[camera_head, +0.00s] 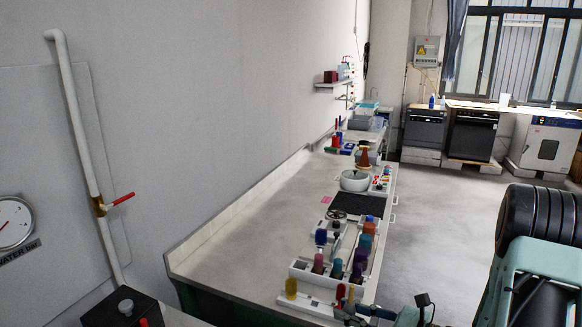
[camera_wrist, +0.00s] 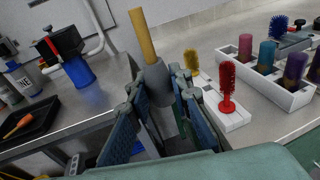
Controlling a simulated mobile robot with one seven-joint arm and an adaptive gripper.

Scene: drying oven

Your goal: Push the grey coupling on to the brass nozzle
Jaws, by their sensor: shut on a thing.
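The grey coupling (camera_wrist: 158,86) is between the fingers of my gripper (camera_wrist: 157,92) in the wrist view, and the gripper is shut on it. A brass-yellow rod (camera_wrist: 143,36), which looks like the brass nozzle, stands tilted at the coupling's upper end. Their ends meet in the picture; I cannot tell whether the rod is inside the coupling or just behind it. The fingers hide the coupling's lower part. In the head view my gripper is at the bottom edge, and the coupling cannot be made out there.
A yellow brush (camera_wrist: 191,59) and a red brush (camera_wrist: 227,88) stand on a white rack (camera_wrist: 236,117) close right of my fingers. A black tray (camera_wrist: 42,122) lies left. The bench (camera_head: 245,225) is clear left of the racks.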

